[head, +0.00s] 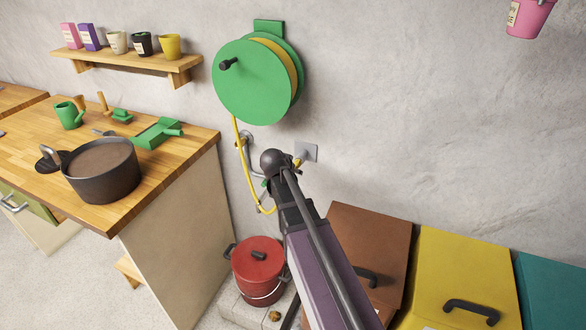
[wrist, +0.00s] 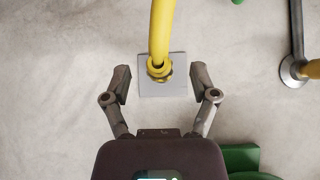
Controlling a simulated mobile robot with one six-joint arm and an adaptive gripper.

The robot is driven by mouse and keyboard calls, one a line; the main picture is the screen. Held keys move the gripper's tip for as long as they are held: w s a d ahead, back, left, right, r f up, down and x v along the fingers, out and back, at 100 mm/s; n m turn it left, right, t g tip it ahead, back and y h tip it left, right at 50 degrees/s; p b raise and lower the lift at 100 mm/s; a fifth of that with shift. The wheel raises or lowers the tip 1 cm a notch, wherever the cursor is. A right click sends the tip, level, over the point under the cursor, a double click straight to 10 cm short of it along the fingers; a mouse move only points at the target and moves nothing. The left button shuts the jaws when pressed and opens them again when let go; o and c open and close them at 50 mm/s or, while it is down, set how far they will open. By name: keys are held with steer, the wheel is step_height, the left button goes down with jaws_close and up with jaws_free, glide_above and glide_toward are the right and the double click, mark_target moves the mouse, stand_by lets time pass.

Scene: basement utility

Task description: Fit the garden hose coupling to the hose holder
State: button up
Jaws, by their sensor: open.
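The yellow hose (head: 241,150) hangs in a loop from the green reel and rises to a small grey wall plate (head: 308,152). In the wrist view, the hose (wrist: 161,25) ends in a brass-yellow coupling (wrist: 159,70) in front of the grey plate (wrist: 175,88). The coupling looks at or against the holder on the plate; I cannot tell how deeply it sits. My gripper (wrist: 160,82) is open, with one finger on each side of the coupling and a clear gap to both. In the head view my arm hides the gripper's fingers.
The green hose reel (head: 252,82) is on the wall above. A metal pipe with a round flange (wrist: 291,70) is to the right in the wrist view. A red pot (head: 258,268), a brown bin (head: 368,250) and a yellow bin (head: 465,270) stand below. A wooden worktop (head: 35,130) is left.

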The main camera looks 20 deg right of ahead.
steer(key=s+a, duration=0.4)
steer(key=shift+s+a, duration=0.15)
steer(key=shift+s, duration=0.2)
stand_by(1.1)
steer(key=s+a+n+g+y+p, duration=0.2)
steer(key=s+a+n+g+y, duration=0.1)
steer(key=s, duration=0.6)
steer(key=s+a+n+g+y+p, duration=0.3)
steer(key=s+a+n, duration=0.1)
steer(key=s, duration=0.5)
steer(key=shift+a+n+g+p, duration=0.3)
steer(key=shift+n, duration=0.5)
